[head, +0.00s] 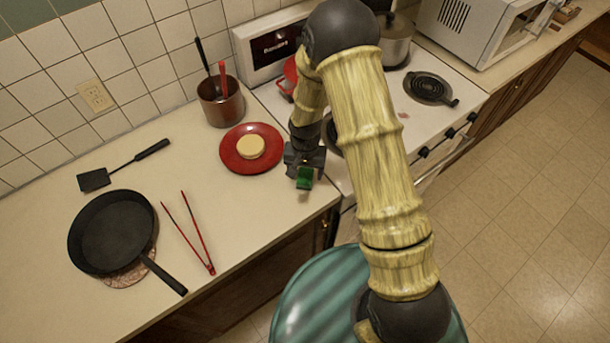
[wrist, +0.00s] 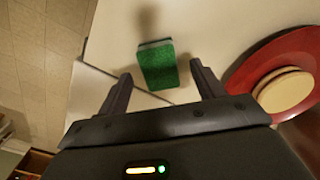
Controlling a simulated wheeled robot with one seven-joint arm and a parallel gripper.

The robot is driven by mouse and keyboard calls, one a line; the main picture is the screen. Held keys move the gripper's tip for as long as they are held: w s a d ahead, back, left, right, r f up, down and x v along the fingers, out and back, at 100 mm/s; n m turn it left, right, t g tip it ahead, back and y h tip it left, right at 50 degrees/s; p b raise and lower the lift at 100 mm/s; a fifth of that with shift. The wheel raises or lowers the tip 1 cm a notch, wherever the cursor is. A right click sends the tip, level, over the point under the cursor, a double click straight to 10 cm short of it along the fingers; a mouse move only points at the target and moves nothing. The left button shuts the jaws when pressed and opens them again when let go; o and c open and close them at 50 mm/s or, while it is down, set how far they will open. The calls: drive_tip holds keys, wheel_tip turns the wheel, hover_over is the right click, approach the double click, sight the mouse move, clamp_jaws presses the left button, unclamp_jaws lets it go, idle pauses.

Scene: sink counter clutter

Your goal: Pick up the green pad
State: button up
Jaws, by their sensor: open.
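The green pad (head: 305,178) lies on the counter just right of the red plate, near the counter's edge by the stove. In the wrist view the pad (wrist: 158,66) is a small green block with a thin paler layer along its far edge. My gripper (wrist: 162,80) is open, with one finger on each side of the pad's near end. No contact between fingers and pad shows. In the head view my gripper (head: 304,168) partly covers the pad.
A red plate (head: 270,163) with a pale round item (head: 250,147) is beside my gripper. A copper pot (head: 221,104) with utensils stands behind it. Red tongs (head: 195,235), a black pan (head: 112,233) and a spatula (head: 95,180) lie left. The stove (head: 440,112) is right.

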sight(305, 175)
drive_tip(key=shift+f+p, duration=0.3)
drive_tip(key=shift+f, duration=1)
drive_tip(key=shift+c, duration=0.5)
drive_tip(key=c, duration=1)
drive_tip(key=shift+r, duration=0.15)
wheel_tip(305, 175, up, 10)
drive_tip(key=b, duration=0.3)
